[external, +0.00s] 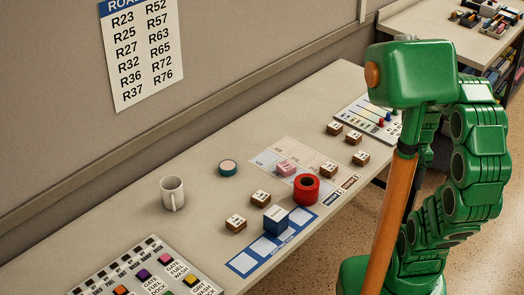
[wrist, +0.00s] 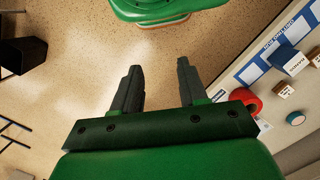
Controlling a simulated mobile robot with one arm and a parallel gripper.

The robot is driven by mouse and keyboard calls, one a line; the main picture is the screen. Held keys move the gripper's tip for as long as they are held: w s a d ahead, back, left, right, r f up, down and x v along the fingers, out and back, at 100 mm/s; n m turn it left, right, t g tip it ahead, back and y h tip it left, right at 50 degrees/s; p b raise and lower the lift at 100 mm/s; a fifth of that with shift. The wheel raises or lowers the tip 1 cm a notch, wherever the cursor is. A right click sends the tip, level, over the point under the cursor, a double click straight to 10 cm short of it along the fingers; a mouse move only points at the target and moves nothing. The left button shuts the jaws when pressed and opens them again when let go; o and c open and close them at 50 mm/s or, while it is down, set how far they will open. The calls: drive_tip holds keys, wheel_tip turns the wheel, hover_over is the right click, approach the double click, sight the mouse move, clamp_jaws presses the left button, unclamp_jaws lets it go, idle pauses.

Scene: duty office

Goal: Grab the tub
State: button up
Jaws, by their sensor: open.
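In the external view I cannot make out the fingers.
A red ring (external: 306,188), a blue block (external: 276,219) and several wooden blocks (external: 260,198) stand around the printed strips. A white mug (external: 172,193) is left of the tub. Button panels (external: 150,272) lie at the near end. The tabletop directly around the tub is clear.

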drive_tip(key=shift+o, duration=0.3)
drive_tip(key=o, duration=1)
